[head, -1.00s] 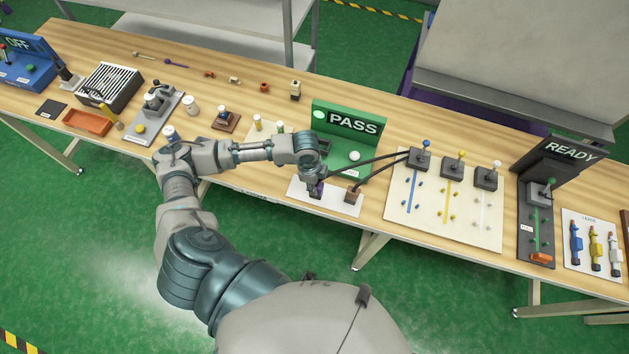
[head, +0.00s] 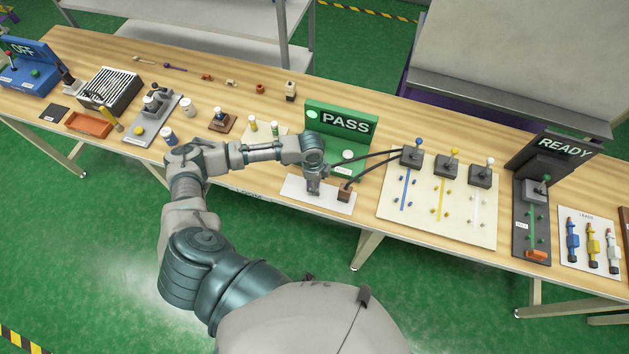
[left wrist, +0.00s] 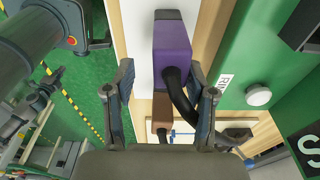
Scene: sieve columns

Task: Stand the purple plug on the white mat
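The purple plug (left wrist: 172,45) shows in the left wrist view as a purple block with a dark end and a black cable. It is just beyond my left gripper (left wrist: 161,72), whose two fingers are spread apart with a gap beside the plug. I cannot tell whether the plug stands upright or touches the mat. The white mat (left wrist: 136,42) shows beside it. In the head view my left gripper (head: 313,190) is low over the white mat (head: 325,204) and hides the plug. My right gripper is not in view.
A brown block (head: 345,193) with a cable is at the mat's right end. The green PASS panel (head: 340,124) stands behind the mat. A cream board (head: 438,212) with levers is to the right. Two black cables run from the board to the mat.

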